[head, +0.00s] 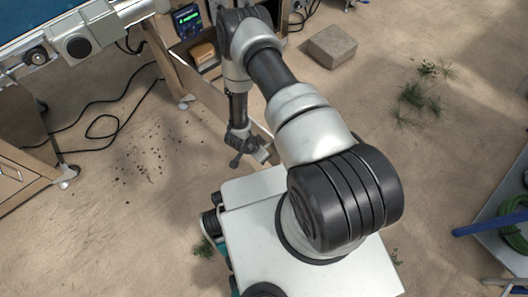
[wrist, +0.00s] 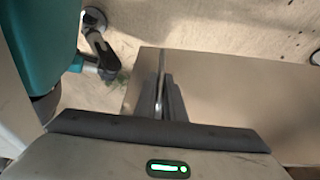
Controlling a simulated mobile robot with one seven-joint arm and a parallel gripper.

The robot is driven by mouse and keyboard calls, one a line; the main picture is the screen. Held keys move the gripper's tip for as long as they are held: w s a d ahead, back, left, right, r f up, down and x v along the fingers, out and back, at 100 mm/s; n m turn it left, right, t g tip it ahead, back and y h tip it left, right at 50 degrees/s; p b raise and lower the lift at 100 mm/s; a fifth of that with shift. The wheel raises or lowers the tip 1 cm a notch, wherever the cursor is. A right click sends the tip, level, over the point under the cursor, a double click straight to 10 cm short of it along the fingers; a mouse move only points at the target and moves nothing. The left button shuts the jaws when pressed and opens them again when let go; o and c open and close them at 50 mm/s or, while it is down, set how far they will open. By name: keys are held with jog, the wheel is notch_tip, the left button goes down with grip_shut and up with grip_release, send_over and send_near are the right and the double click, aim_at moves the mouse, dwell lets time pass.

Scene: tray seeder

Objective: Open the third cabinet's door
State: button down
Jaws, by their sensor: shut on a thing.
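A flat tan door (head: 208,92) stands swung out from an open cabinet (head: 178,62) at the upper middle of the head view. In the wrist view the door (wrist: 235,95) fills the right side as a plain brown panel. My gripper (head: 260,151) is low, at the door's outer end. In the wrist view my gripper (wrist: 168,98) has its two dark fingers close together around a thin grey bar (wrist: 161,62), which looks like the door's handle. My arm hides part of the door and cabinet in the head view.
An orange-brown object (head: 203,53) sits inside the open cabinet, below a small display (head: 188,19). A stone block (head: 332,46) lies on the floor at the right. Black cables (head: 103,126) and another cabinet (head: 22,180) are at the left.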

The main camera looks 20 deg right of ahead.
jog(key=shift+s+a, duration=0.1)
dwell(0.4)
jog(key=c, duration=1.8)
grip_release()
jog(key=shift+c, duration=0.2)
jog(key=p+v, duration=0.4)
jog(key=v, duration=1.3)
jog(key=shift+r+p, duration=0.25)
jog(key=shift+p, duration=0.15)
